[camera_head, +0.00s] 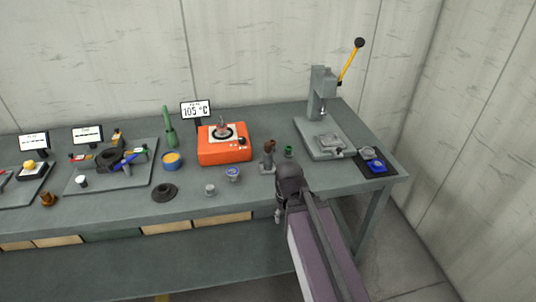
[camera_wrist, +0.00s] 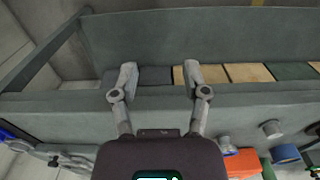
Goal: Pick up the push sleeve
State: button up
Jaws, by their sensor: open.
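My gripper (camera_head: 278,213) is at the table's front edge in the head view, right of the small parts. In the wrist view its two fingers (camera_wrist: 158,75) are spread apart with nothing between them. No part is labelled as the push sleeve. A short grey cylinder (camera_head: 210,189) standing near the front edge may be it, and it also shows in the wrist view (camera_wrist: 271,129). A small white-and-blue cup-like part (camera_head: 233,174) stands to its right. My gripper is apart from both, to their right.
An orange heater (camera_head: 224,151) stands behind, with a sign reading 105 °C (camera_head: 196,110). A grey holder with a brown top (camera_head: 268,160) and a small green part (camera_head: 289,151) stand close to my arm. A press (camera_head: 321,95) is at right. A black ring (camera_head: 164,192) lies left.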

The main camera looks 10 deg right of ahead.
jog(key=shift+o, duration=1)
jog(key=shift+w, duration=0.1)
notch_tip(320, 180, up, 20)
jog(key=n+t+p, duration=0.1)
jog(key=n+p, duration=0.1)
jog(key=p, duration=1.8)
send_over(268, 143)
jog(key=s, duration=0.2)
jog(key=shift+a+f, duration=0.1)
jog(key=shift+f, duration=0.1)
jog(key=shift+f+b, duration=0.15)
jog(key=shift+b, duration=0.3)
jog(key=f+b, duration=0.5)
jog(key=w+f+b, duration=0.1)
jog(key=f+b, duration=0.2)
jog(key=shift+a+f, duration=0.1)
jog(key=shift+f, duration=0.05)
jog(key=f+b, duration=0.3)
jog(key=shift+w+d+f+b, duration=0.25)
jog(key=shift+w+b, duration=0.1)
jog(key=shift+w, duration=0.05)
jog(key=shift+f+b, duration=0.85)
